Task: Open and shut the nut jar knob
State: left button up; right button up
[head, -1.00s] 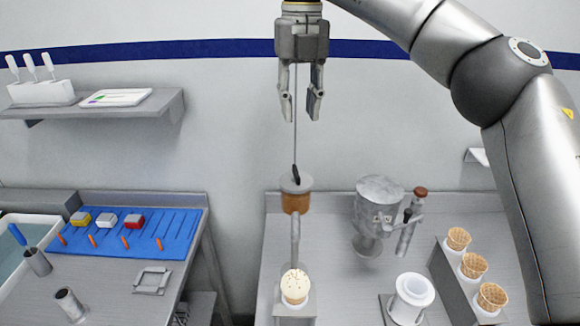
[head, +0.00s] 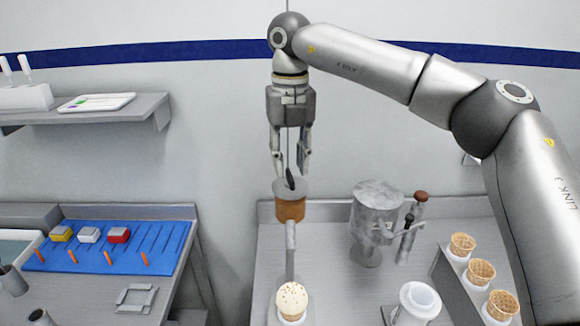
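The nut jar (head: 290,210) is a brown cylinder with a grey lid, standing on top of a grey post on the right-hand counter. Its knob (head: 290,181) is a small dark lever, slightly tilted, on top of the lid. My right gripper (head: 291,170) points straight down just above the lid. Its two fingers are apart, one on either side of the knob in the picture. I cannot tell whether the fingertips are level with the knob or touch it. My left gripper is not in view.
An ice cream with speckles (head: 292,299) stands below the jar. To the right are a grey metal machine (head: 375,212) with levers, a white cup (head: 418,298) and several waffle cones (head: 481,271) in a rack. A blue mat (head: 110,248) lies on the left table.

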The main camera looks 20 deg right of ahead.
jog(key=shift+w+f, duration=0.1)
jog(key=shift+f, duration=0.5)
jog(key=shift+s+f, duration=0.2)
jog(key=shift+f, duration=0.4)
jog(key=shift+w, duration=0.1)
grip_shut()
